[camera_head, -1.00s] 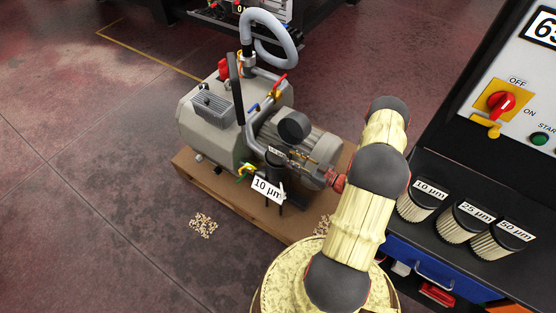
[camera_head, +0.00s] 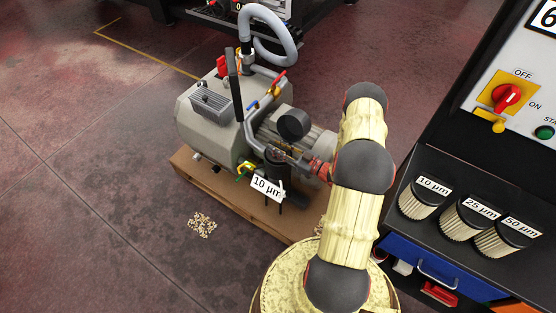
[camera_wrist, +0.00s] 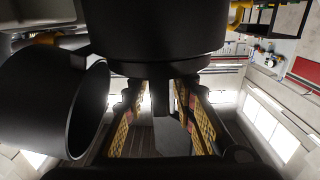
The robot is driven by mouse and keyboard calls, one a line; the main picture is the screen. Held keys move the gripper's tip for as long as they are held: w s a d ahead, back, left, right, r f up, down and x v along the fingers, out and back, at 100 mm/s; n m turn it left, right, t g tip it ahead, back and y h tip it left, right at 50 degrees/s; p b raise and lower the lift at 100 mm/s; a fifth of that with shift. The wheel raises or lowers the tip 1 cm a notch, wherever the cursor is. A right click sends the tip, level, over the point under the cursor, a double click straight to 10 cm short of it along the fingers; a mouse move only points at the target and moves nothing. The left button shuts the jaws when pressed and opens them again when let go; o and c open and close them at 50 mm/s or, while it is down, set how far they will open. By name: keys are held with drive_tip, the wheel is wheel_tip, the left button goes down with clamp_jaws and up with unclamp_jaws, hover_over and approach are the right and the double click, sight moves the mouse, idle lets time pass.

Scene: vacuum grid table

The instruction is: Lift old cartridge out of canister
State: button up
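The canister stands at the front of the pump (camera_head: 215,125), behind a white 10 µm label (camera_head: 268,188). Only dark parts of it show beside the label. No cartridge inside it can be made out. My gripper (camera_head: 278,156) is at the canister's upper end, small and partly lost among the dark parts. In the wrist view my gripper (camera_wrist: 160,105) has its two yellow-padded fingers apart, with a gap between them. A large black round body (camera_wrist: 155,35) lies just beyond the fingertips, with a dark narrow part between them. I cannot tell whether they touch it.
Three pleated cartridges marked 10 µm (camera_head: 423,198), 25 µm (camera_head: 468,219) and 50 µm (camera_head: 508,238) stand on the dark bench at right. A grey hose (camera_head: 275,40) and red valve handle (camera_head: 280,75) rise near the canister. The floor at left is free except for crumbs (camera_head: 201,225).

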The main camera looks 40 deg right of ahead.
clamp_jaws()
idle(0.8)
